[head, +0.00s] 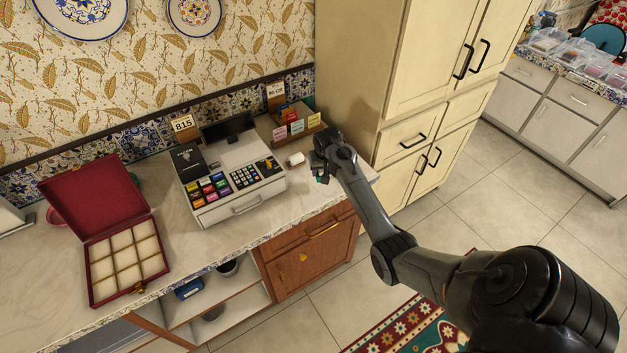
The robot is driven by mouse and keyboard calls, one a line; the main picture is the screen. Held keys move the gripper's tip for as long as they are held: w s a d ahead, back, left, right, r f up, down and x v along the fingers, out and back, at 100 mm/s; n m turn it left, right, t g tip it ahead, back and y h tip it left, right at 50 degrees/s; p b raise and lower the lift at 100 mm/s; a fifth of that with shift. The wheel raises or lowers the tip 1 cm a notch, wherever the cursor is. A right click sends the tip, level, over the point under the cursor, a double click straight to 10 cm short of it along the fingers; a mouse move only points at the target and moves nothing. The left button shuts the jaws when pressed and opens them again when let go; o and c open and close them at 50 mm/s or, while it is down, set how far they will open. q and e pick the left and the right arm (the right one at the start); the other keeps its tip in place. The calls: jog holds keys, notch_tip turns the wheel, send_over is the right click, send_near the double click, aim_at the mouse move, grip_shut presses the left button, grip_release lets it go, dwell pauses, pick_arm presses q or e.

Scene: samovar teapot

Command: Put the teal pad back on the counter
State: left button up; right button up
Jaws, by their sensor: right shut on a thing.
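My right gripper (320,170) is over the right end of the counter (240,225), to the right of the cash register. It is shut on a small teal thing, likely the teal pad (323,180), of which only a sliver shows below the fingers. The gripper and my wrist hide most of it. I cannot tell whether the pad touches the counter top. My left gripper is not in view.
The cash register (240,182) and a small white object (296,159) are left of the gripper. A card rack (297,122) stands behind. An open red box (120,245) is at far left. A tall cream cabinet (385,80) stands close on the right.

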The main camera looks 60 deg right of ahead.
jog(key=w+f, duration=0.2)
jog(key=w, duration=0.1)
jog(key=shift+a, duration=0.4)
jog(key=shift+f+b, duration=0.35)
jog(key=shift+f, duration=1.6)
jog(key=o, duration=1)
jog(key=shift+f, duration=0.1)
